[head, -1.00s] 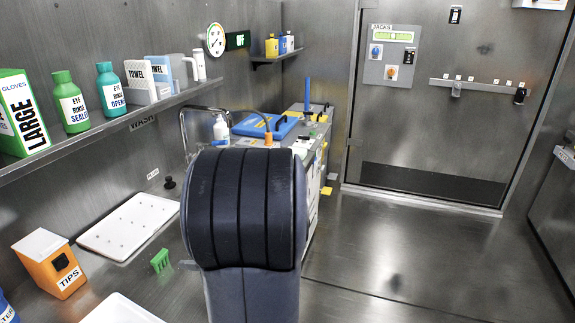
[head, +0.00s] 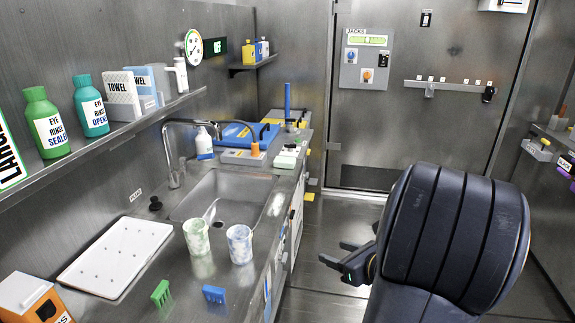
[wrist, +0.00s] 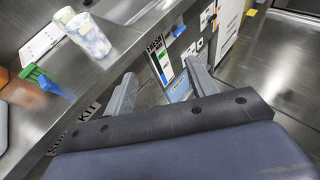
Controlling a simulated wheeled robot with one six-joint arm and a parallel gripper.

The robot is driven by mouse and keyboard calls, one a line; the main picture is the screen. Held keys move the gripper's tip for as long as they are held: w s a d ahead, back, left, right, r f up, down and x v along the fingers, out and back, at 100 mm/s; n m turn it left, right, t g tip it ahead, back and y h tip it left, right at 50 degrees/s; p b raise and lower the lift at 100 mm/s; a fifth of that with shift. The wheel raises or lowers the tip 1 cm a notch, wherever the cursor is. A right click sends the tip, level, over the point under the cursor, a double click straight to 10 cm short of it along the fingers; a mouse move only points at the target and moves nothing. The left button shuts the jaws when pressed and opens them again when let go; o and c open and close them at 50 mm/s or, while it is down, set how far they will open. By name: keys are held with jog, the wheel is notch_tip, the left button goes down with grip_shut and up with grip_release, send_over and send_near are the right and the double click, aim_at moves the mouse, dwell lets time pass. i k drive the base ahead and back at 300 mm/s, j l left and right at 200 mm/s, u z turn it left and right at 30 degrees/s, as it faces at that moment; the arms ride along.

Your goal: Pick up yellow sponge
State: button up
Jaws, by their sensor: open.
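I cannot make out a yellow sponge for sure in either view. Small yellow pieces (head: 312,182) show at the side of the counter's far end, too small to identify. My gripper (head: 336,255) is open and empty, to the right of the counter and over the floor aisle. In the wrist view my gripper (wrist: 160,72) has its two fingers spread beside the labelled counter front, with nothing between them. My arm hides part of the floor and the lower door area on the right.
Two marbled cups (head: 197,237) (head: 240,245) stand by the sink (head: 225,190). A green rack (head: 160,292), a blue rack (head: 214,294) and a white tray (head: 117,256) are on the counter. A blue case (head: 243,134) lies farther back. The aisle floor (head: 325,225) looks clear.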

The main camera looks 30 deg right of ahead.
aim_at(279, 162)
jog(key=z, duration=0.75)
jog(key=u, duration=1.9)
jog(key=z, duration=1.9)
